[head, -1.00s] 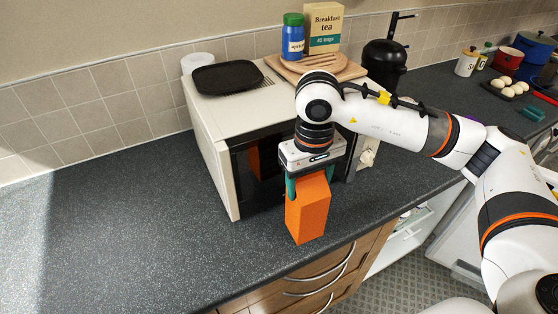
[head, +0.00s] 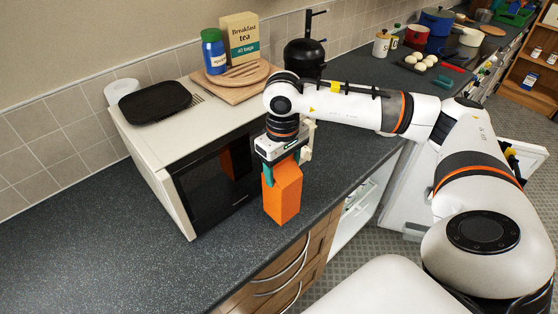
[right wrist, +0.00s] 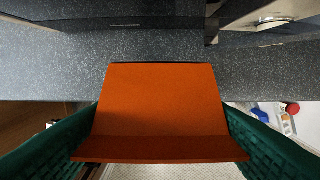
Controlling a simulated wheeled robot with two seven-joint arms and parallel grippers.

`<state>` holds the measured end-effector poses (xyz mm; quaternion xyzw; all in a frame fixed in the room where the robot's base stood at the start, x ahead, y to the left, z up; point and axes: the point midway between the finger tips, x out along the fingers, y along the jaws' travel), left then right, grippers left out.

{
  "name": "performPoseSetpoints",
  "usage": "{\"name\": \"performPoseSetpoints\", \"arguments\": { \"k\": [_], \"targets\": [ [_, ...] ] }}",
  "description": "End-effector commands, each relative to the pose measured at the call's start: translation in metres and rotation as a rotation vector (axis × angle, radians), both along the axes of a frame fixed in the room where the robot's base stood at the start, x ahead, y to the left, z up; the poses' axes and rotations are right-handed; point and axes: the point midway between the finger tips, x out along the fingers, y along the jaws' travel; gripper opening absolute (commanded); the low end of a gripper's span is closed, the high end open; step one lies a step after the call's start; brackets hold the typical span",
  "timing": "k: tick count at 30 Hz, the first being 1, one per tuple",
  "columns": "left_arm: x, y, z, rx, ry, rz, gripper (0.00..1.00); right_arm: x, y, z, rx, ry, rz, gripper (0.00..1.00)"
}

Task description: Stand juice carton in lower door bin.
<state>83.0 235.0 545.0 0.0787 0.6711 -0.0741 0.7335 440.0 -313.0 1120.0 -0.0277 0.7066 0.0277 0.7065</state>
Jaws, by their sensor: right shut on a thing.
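The juice carton (head: 284,197) is a plain orange box, upright and slightly tilted in the head view. My right gripper (head: 283,168) is shut on its upper part, one teal finger on each side. The carton also fills the middle of the right wrist view (right wrist: 160,105), between the green fingers. It is in front of the microwave near the counter's front edge; I cannot tell its clearance above the counter. The open white fridge door (head: 408,190) stands right of the carton, partly behind my arm. The lower door bin cannot be made out. My left gripper is out of view.
The microwave (head: 213,180) stands close behind the carton, with a board, jar and tea box on top. The fridge interior (head: 352,212) opens below the counter (head: 110,245). Wooden drawers with curved handles (head: 285,265) are left of it. Patterned floor lies in front.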

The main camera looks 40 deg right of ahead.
Motion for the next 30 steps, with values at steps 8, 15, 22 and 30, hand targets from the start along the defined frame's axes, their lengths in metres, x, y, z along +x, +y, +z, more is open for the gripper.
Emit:
{"name": "performPoseSetpoints", "arguments": {
  "k": [8, 15, 22, 30],
  "targets": [
    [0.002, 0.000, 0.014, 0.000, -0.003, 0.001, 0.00, 0.000, 0.000, -0.031, 0.001, 0.000, 0.000, 0.00],
    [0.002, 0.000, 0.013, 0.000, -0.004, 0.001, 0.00, 0.000, 0.000, -0.036, 0.000, -0.003, 0.000, 0.00],
    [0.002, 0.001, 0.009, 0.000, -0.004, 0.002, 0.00, 0.000, 0.000, -0.039, 0.000, 0.000, 0.000, 0.66],
    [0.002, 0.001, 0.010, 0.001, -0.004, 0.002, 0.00, 0.000, 0.000, -0.039, 0.000, 0.000, 0.000, 0.85]
  ]
}}
